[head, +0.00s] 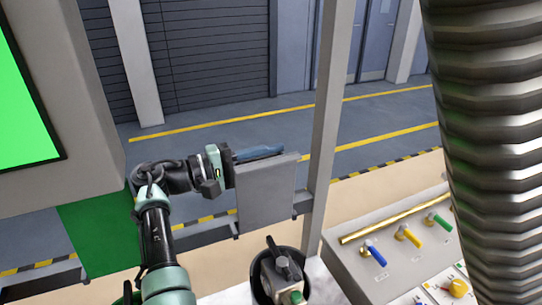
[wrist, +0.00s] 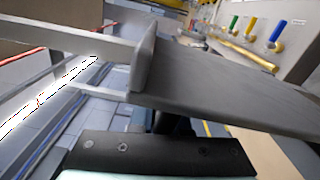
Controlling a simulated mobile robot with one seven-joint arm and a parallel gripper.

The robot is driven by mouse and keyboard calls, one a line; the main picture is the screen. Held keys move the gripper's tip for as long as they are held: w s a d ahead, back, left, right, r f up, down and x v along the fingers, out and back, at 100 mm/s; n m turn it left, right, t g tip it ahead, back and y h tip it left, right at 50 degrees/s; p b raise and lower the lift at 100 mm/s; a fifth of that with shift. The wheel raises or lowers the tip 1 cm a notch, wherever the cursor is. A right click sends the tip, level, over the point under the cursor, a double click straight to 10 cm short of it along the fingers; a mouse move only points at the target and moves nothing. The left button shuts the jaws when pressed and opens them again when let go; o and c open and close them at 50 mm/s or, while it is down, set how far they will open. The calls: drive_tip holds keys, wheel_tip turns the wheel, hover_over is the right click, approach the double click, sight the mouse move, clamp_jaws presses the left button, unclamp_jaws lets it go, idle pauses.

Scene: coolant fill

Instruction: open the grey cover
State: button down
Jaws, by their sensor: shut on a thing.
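The grey cover (head: 266,198) is a flat plate standing up near the middle of the head view, beside a grey post. In the wrist view the grey cover (wrist: 215,92) runs across the middle, with a raised lip at its left end. My gripper (head: 258,153) comes from the left and lies along the plate's top edge, shut on the cover. In the wrist view a dark bar with screws, part of my gripper (wrist: 160,153), is close below the plate. The exact contact between the fingers and the cover is hidden.
A black round fitting with a grey lever (head: 283,265) sits below the cover. A panel with blue, yellow and green levers (head: 392,242) is at the right. A ribbed metal hose (head: 490,130) fills the right edge. A grey post (head: 327,130) stands just right of the cover.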

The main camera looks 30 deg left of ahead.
drive_tip(key=c, duration=0.9)
unclamp_jaws()
